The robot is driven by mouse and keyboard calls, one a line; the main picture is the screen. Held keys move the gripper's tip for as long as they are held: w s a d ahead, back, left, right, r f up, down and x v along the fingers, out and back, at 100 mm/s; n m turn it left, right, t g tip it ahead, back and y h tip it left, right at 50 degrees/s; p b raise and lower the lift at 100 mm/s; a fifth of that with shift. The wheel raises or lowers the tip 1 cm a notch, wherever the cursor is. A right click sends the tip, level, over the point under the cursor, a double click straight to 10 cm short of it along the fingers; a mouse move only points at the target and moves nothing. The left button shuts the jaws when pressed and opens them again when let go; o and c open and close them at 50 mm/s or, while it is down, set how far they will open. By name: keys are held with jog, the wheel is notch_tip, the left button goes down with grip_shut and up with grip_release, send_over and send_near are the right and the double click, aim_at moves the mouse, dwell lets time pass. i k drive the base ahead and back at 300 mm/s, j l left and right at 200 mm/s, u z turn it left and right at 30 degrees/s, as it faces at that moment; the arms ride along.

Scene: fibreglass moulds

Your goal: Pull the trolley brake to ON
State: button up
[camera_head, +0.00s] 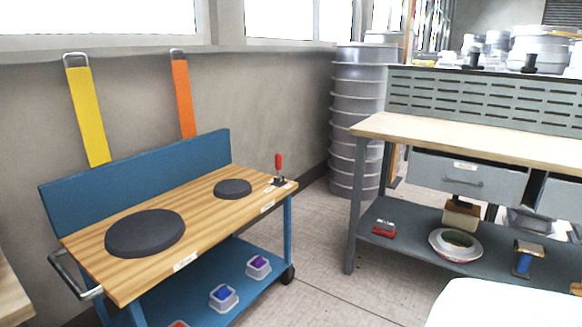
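The trolley (190,186) has a wooden top, a blue back panel and blue legs, and stands at the left. A small lever with a red handle (278,162) rises from a dark base at the right end of its top and stands about upright. This looks like the brake. Small pale labels sit by its base, but their text is too small to read. My gripper is not in view.
A large dark disc (145,233) and a smaller one (233,189) lie on the trolley top. Small containers (223,298) stand on its lower shelf. A workbench (470,141) stands at the right, with open floor (318,245) between.

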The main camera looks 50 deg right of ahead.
aim_at(278, 158)
jog(key=z, duration=1.5)
jog(key=i+l, duration=0.25)
jog(key=i, duration=0.2)
jog(key=i+l, duration=0.25)
jog(key=i, duration=0.15)
jog(key=i+l+z, duration=0.1)
jog(key=i+l, duration=0.15)
jog(key=i, duration=0.2)
jog(key=i+l, duration=0.2)
jog(key=i, duration=0.2)
